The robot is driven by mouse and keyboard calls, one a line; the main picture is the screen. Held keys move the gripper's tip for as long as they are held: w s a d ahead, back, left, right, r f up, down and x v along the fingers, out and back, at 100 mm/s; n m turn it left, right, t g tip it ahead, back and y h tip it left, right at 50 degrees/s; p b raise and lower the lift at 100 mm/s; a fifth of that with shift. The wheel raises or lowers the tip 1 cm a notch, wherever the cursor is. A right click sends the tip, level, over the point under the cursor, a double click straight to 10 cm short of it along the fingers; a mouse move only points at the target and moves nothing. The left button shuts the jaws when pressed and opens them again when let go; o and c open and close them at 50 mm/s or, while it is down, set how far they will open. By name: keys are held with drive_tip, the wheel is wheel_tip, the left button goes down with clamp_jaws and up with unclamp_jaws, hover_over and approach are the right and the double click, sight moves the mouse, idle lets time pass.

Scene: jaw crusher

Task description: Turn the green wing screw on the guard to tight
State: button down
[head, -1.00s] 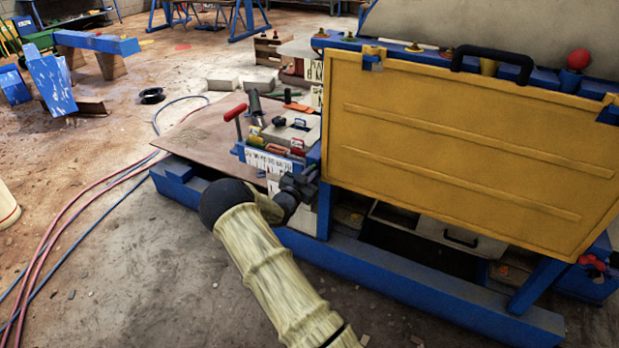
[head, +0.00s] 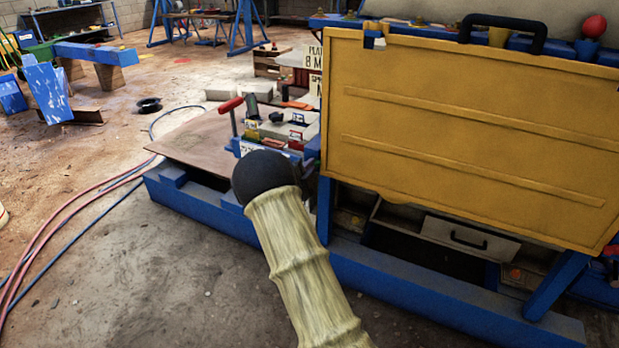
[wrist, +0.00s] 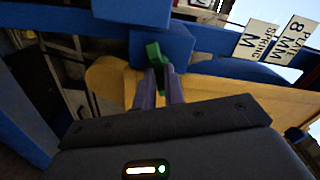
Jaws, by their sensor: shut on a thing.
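The green wing screw (wrist: 154,54) shows in the wrist view, in front of a blue block of the frame (wrist: 160,46). My gripper (wrist: 159,72) is shut on it, with the two fingertips at its near end. The yellow guard (head: 470,135) is a large ribbed panel with a black handle in the head view; its yellow surface also shows behind the fingers in the wrist view (wrist: 112,82). In the head view my own arm covers the gripper and the wing screw. How tight the screw is cannot be told.
A small bench (head: 275,133) with a red-handled lever (head: 231,106) stands left of the guard. A drawer with a black handle (head: 468,238) is under the guard. Hoses (head: 70,222) lie on the floor at left. White labels (wrist: 255,40) show in the wrist view.

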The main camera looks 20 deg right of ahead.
drive_tip(key=shift+f+m+b, duration=0.2)
drive_tip(key=shift+m+b, duration=1.8)
drive_tip(key=shift+b, duration=0.35)
drive_tip(key=c, duration=1.5)
unclamp_jaws()
drive_tip(key=shift+s+r, duration=0.1)
drive_tip(key=p+v, duration=0.3)
drive_tip(key=v, duration=1.4)
drive_tip(key=shift+s+a, duration=0.1)
drive_tip(key=shift+a, duration=0.1)
